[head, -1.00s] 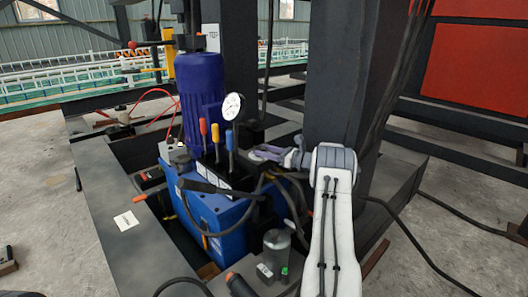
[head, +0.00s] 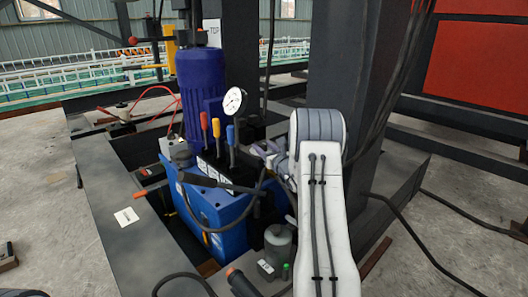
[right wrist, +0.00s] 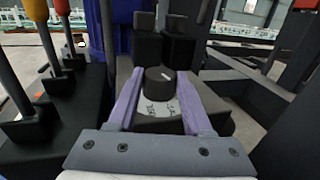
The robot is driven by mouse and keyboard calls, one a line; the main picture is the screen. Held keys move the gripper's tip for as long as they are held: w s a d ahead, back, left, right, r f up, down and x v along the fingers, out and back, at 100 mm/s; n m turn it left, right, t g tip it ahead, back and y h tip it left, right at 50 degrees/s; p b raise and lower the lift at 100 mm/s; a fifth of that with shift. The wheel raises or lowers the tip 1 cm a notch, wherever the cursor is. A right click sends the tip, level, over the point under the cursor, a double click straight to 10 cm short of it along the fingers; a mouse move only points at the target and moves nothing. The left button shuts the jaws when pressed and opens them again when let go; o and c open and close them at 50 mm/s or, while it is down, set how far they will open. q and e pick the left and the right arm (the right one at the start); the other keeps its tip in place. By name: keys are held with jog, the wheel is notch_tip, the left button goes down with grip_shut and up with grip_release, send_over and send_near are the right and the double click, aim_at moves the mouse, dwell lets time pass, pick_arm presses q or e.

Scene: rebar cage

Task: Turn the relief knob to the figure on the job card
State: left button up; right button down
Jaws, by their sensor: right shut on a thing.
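The relief knob (right wrist: 160,78) is a black round knob with a white pointer line, on a dial plate (right wrist: 163,106) with small marks that I cannot read. My right gripper (right wrist: 161,74) has its purple fingers on either side of the knob and is shut on it. In the head view my right gripper (head: 263,149) reaches in beside the blue hydraulic unit, and the knob cannot be made out there. A white card (head: 127,217), likely the job card, lies flat on the dark frame at left; its print is too small to read. My left gripper is not in view.
A round white gauge (head: 234,101) stands above the unit. Red, orange and blue levers (head: 216,128) rise just left of my right gripper. A blue motor (head: 200,90) stands behind. A thick dark column (head: 335,70) is close to my right arm. Hoses hang in front.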

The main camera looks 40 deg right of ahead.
jog(key=shift+m+h+b, duration=0.3)
jog(key=shift+m+h, duration=0.1)
jog(key=shift+h, duration=0.2)
jog(key=shift+c, duration=1.6)
grip_release()
jog(key=p+v, duration=0.2)
jog(key=v, duration=0.8)
jog(key=shift+s+a, duration=0.2)
jog(key=shift+a+r, duration=0.1)
